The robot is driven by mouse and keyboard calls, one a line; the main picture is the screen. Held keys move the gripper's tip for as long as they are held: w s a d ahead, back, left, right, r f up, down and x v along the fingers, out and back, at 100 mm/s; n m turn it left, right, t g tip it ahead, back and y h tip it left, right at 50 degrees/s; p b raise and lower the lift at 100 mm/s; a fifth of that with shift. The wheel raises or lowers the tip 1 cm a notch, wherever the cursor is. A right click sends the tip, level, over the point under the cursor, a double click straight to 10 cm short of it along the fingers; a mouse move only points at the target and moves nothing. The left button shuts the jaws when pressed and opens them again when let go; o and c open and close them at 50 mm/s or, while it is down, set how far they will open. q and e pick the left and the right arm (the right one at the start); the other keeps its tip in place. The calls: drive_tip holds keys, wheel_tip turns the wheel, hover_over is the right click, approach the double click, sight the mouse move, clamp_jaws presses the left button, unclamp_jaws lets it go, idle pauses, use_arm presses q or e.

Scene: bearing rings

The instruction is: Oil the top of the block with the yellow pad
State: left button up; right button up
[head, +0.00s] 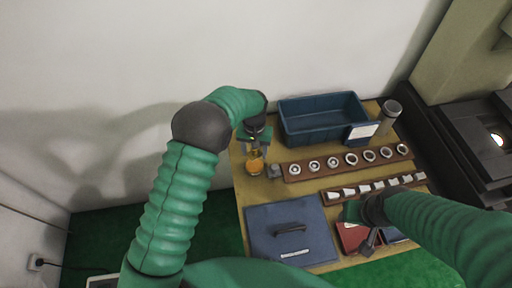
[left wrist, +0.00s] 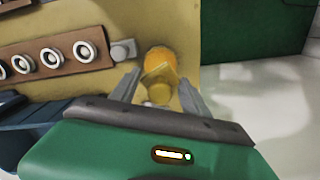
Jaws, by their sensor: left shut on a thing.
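The yellow pad (head: 255,166) is at the left edge of the wooden table, under my left gripper (head: 256,150). In the left wrist view the yellow pad (left wrist: 160,68) is orange and round at its far end, with a paler grip between the two grey fingers. My left gripper (left wrist: 160,92) is shut on it. I cannot tell whether the pad touches the table. A small grey block (head: 274,171) sits just right of the pad, apart from it; it also shows in the left wrist view (left wrist: 123,50). My right gripper (head: 369,238) is at the front right; its jaws are unclear.
A brown rail with several bearing rings (head: 351,160) runs right of the block. A second rail (head: 376,188) holds several pale pieces. A blue bin (head: 322,117) and a grey cylinder (head: 390,111) stand behind. A blue lidded panel (head: 289,230) and a red box (head: 352,236) lie in front.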

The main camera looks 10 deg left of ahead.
sight(254, 165)
use_arm(q)
drive_tip(key=shift+w+r, duration=0.1)
drive_tip(key=shift+w, duration=0.05)
drive_tip(key=shift+s+f+b, duration=0.2)
drive_tip(key=shift+f+b, duration=0.4)
drive_tip(key=shift+b, duration=0.05)
wheel_tip(254, 165, down, 4)
drive_tip(key=b, duration=0.3)
drive_tip(key=shift+w+a+f, duration=0.1)
drive_tip(key=shift+f, duration=0.1)
drive_tip(key=shift+f+b, duration=0.3)
drive_tip(key=shift+b, duration=0.2)
use_arm(e)
drive_tip(key=f, duration=0.4)
drive_tip(key=shift+s+f, duration=0.15)
drive_tip(key=shift+s, duration=0.15)
use_arm(q)
drive_tip(key=shift+r, duration=0.1)
use_arm(e)
drive_tip(key=shift+a, duration=0.15)
use_arm(q)
drive_tip(key=shift+f, duration=0.45)
use_arm(e)
drive_tip(key=shift+f, duration=0.2)
drive_tip(key=shift+r, duration=0.2)
